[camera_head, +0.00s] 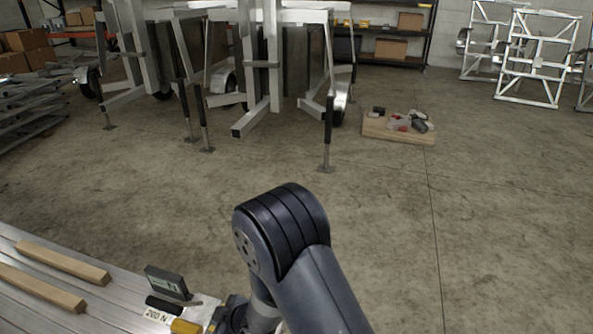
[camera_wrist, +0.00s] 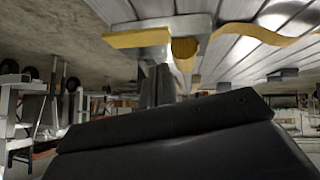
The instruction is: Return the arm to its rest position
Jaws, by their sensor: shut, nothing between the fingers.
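My arm's dark grey elbow (camera_head: 285,230) rises at the bottom centre of the head view, with a link running down to the lower right. My gripper does not show clearly in the head view. In the wrist view my gripper (camera_wrist: 157,72) points up from a wide black body. Its narrow dark fingers are together with nothing seen between them. Their tips lie in front of a grey and yellow object (camera_wrist: 135,39) that hangs by the slatted surface. I cannot tell whether they touch it.
A slatted metal deck (camera_head: 120,312) at lower left carries two wooden bars (camera_head: 62,262), a dark box (camera_head: 167,282) and a "200 N" label (camera_head: 157,316). Trailer frames (camera_head: 262,110) stand on legs ahead. The concrete floor between is clear.

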